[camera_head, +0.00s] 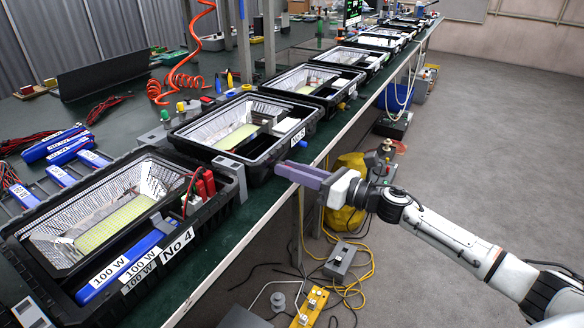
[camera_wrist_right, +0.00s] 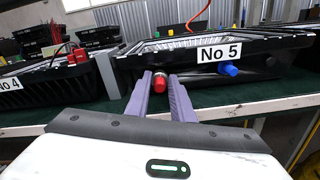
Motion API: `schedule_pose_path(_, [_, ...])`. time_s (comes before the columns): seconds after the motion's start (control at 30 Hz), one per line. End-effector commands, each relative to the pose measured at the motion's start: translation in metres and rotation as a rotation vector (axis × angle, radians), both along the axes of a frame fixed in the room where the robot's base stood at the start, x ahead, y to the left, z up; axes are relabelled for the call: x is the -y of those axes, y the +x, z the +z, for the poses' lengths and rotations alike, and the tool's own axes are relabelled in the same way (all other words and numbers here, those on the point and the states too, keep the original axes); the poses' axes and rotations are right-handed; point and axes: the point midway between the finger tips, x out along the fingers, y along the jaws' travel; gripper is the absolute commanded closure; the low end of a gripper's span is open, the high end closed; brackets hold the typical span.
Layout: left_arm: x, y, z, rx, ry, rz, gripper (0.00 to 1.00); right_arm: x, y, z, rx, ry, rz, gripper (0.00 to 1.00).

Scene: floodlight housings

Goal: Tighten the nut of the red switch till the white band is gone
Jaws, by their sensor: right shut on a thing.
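The black floodlight housing labelled No 5 (camera_head: 262,158) stands on the green bench; it also shows in the right wrist view (camera_wrist_right: 270,61). The red switch (camera_wrist_right: 160,84) sits low on its front wall, left of the No 5 label. My right gripper (camera_head: 281,168) reaches the wall from the right, its purple fingers on either side of the red switch in the right wrist view (camera_wrist_right: 160,77). It is shut on the switch. A pale strip shows at the far end of the red part, but I cannot tell how wide the white band is. In the head view the fingers hide the switch. My left gripper is not in view.
A blue switch (camera_wrist_right: 229,70) sits right of the red one on the same wall. Housing No 4 (camera_head: 190,262) stands close on the left, with red connectors (camera_head: 205,184) on its near corner. More housings line the bench behind.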

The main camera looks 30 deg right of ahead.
Motion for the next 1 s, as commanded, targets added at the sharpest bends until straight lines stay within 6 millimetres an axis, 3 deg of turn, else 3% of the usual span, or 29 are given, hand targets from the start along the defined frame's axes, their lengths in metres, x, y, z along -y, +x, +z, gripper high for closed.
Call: schedule_pose_path(1.0, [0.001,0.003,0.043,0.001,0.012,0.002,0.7,0.002,0.001,0.001,-0.491,0.836,-0.001,1.0])
